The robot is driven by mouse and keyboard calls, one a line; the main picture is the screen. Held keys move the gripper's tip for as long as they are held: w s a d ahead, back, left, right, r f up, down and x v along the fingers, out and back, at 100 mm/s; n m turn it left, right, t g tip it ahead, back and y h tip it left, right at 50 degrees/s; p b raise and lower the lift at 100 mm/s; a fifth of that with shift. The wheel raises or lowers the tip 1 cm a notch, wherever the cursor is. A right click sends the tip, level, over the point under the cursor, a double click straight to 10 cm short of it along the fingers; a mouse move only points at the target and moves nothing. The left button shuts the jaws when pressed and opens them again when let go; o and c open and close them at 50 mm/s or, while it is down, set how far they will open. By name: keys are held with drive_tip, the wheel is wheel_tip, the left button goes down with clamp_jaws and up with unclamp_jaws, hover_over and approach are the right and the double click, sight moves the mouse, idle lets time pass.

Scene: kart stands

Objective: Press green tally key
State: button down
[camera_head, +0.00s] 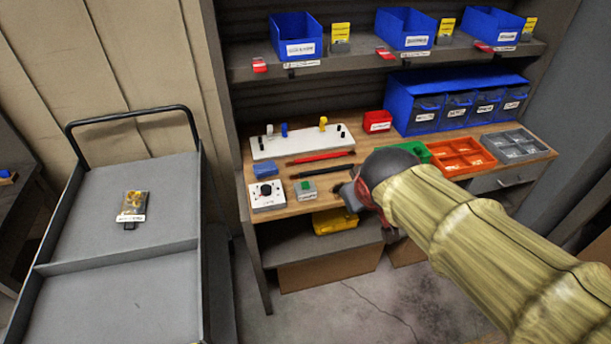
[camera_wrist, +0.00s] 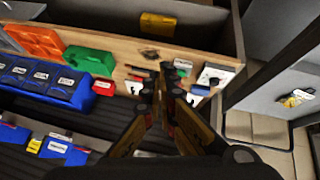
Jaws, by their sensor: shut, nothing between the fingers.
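The green tally key (camera_head: 306,186) is a green button on a small grey box with a white label. It sits on the wooden bench top, near the front edge and left of my gripper. My gripper (camera_head: 347,197) is shut and empty over the front of the bench, to the right of the key and apart from it in the head view. In the wrist view my gripper's fingers (camera_wrist: 166,76) point towards the bench and partly hide what lies behind them.
A white box with a black knob (camera_head: 267,195) stands left of the key. Red and black pens (camera_head: 321,157) lie behind it. Green and orange trays (camera_head: 462,156) are to the right. Blue bins stand at the back and on the shelf. A grey cart (camera_head: 115,215) stands left.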

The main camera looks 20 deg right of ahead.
drive_tip(key=w+d+r+n+t+p, duration=0.15)
drive_tip(key=w+p, duration=0.25)
drive_tip(key=w, duration=0.7)
drive_tip(key=n+y+p, duration=0.4)
drive_tip(key=n+p, duration=0.4)
drive_tip(key=p, duration=0.1)
hover_over(303, 185)
wheel_tip(303, 185, down, 10)
drive_tip(key=shift+r, duration=0.15)
drive_tip(key=shift+t, duration=0.25)
wheel_tip(303, 185, down, 9)
drive_tip(key=b, duration=0.8)
drive_tip(key=shift+r+b, duration=0.1)
drive_tip(key=shift+b, duration=0.3)
drive_tip(key=shift+f+b, duration=0.3)
drive_tip(key=shift+f, duration=0.1)
